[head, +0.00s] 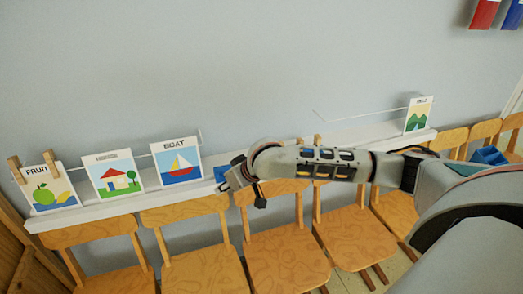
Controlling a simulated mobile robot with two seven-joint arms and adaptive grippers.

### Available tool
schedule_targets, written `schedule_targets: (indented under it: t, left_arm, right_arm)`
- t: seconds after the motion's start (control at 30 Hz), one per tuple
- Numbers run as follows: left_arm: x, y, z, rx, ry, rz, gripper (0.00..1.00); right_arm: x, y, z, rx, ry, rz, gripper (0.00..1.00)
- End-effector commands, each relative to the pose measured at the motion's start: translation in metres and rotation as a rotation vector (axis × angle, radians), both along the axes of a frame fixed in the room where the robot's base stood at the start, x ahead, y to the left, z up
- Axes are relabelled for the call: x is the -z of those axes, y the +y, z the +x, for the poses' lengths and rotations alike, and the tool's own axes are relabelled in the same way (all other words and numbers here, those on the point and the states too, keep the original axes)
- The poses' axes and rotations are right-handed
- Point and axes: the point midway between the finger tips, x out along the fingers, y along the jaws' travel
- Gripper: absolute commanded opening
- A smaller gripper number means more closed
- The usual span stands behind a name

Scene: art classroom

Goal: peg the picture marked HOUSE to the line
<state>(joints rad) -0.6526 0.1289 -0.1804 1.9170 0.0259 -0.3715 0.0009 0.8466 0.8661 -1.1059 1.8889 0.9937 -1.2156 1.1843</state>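The HOUSE picture (119,176), a card with a red-roofed house and a tree, stands upright at the white ledge, between the FRUIT and BOAT pictures. Its lettering is faint. A thin white line (136,156) runs behind the cards at the left. Two wooden pegs (48,161) sit at the top corners of the FRUIT picture (47,189); I see none on HOUSE. The BOAT picture (176,163) is to its right. My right gripper (226,184) is right of BOAT, apart from HOUSE; its fingers are too small and foreshortened to read. My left gripper is out of view.
A white ledge (90,212) runs along the wall, with wooden chairs (190,240) in front. A hills picture (418,115) stands at its right end. A small blue thing (221,173) is partly hidden beside my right gripper. A blue container (489,156) is at the right.

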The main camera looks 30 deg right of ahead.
Motion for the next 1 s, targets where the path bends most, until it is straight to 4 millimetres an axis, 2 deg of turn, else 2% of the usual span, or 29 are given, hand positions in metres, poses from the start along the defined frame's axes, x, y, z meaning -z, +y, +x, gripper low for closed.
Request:
schedule_targets:
  t: [0.03,0.2,0.3,0.43,0.57,0.67,0.83,0.93,1.0]
  left_arm:
    - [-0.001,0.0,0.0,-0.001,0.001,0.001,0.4]
    - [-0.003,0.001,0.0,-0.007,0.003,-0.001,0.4]
    - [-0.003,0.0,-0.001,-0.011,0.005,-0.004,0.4]
    - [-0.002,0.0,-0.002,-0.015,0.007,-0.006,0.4]
    - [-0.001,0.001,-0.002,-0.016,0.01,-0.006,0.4]
    - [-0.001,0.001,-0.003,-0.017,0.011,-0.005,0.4]
    - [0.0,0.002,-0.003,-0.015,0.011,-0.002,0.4]
    - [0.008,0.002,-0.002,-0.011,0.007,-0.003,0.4]
    - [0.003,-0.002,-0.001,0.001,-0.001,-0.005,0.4]
  right_arm:
    - [-0.021,-0.027,0.01,0.056,0.001,-0.026,0.26]
    - [-0.067,-0.102,0.019,0.252,0.033,-0.066,0.26]
    - [-0.087,-0.134,0.019,0.344,0.043,-0.072,0.26]
    - [-0.102,-0.158,0.017,0.417,0.05,-0.074,0.26]
    - [-0.103,-0.167,0.018,0.443,0.055,-0.074,0.26]
    - [-0.094,-0.168,0.024,0.444,0.057,-0.073,0.26]
    - [-0.068,-0.172,0.043,0.444,0.057,-0.074,0.26]
    - [-0.049,-0.175,0.057,0.443,0.053,-0.075,0.26]
    - [-0.038,-0.177,0.064,0.442,0.057,-0.074,0.26]
